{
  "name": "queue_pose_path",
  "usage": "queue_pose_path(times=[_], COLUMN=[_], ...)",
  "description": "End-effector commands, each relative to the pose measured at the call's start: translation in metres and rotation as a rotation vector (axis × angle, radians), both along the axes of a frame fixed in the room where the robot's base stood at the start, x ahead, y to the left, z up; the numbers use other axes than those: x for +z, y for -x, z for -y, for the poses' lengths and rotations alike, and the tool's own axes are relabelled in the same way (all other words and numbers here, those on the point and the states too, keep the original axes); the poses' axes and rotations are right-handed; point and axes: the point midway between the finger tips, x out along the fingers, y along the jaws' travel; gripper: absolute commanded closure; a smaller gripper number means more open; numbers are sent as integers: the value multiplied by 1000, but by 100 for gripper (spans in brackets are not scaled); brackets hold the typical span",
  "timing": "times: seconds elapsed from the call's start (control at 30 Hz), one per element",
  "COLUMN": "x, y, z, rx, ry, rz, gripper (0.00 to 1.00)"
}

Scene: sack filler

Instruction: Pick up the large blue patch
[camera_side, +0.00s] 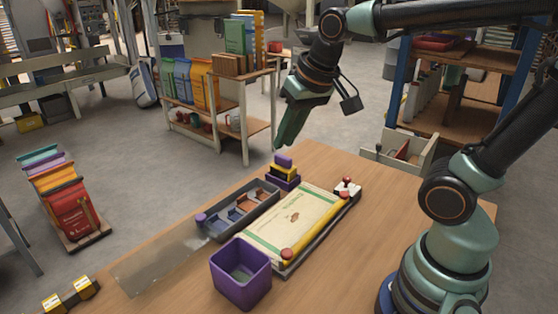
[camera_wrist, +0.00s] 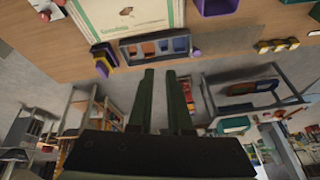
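A grey compartment tray (camera_side: 210,231) lies on the table and also shows in the wrist view (camera_wrist: 124,60). It holds blue patches (camera_side: 236,215) toward its near end and orange-brown patches (camera_side: 270,194) toward its far end. In the wrist view blue pieces (camera_wrist: 180,44) sit at the right and an orange one (camera_wrist: 133,51) at the left. I cannot tell which blue patch is the large one. My gripper (camera_side: 281,144) hangs above and beyond the table's far edge, away from the tray. In the wrist view its two fingers (camera_wrist: 165,72) are apart with nothing between them.
A sack (camera_side: 290,218) lies flat on a board beside the tray, with a yellow bar along its right side. A purple bin (camera_side: 241,280) stands in front.

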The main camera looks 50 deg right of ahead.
Motion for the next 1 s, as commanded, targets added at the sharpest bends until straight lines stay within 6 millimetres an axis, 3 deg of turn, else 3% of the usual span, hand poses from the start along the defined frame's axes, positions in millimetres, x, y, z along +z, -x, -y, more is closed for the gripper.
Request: queue_pose_path(times=[0.17,0.37,0.7,1.0], x=[0,-14,-73,-125], y=[-43,-89,-159,-189], z=[-10,-23,-49,-65], rx=[-225,-491,-959,-1254], ry=[-94,-174,-248,-260], rz=[-88,-175,-303,-353], gripper=[82,82,82,82])
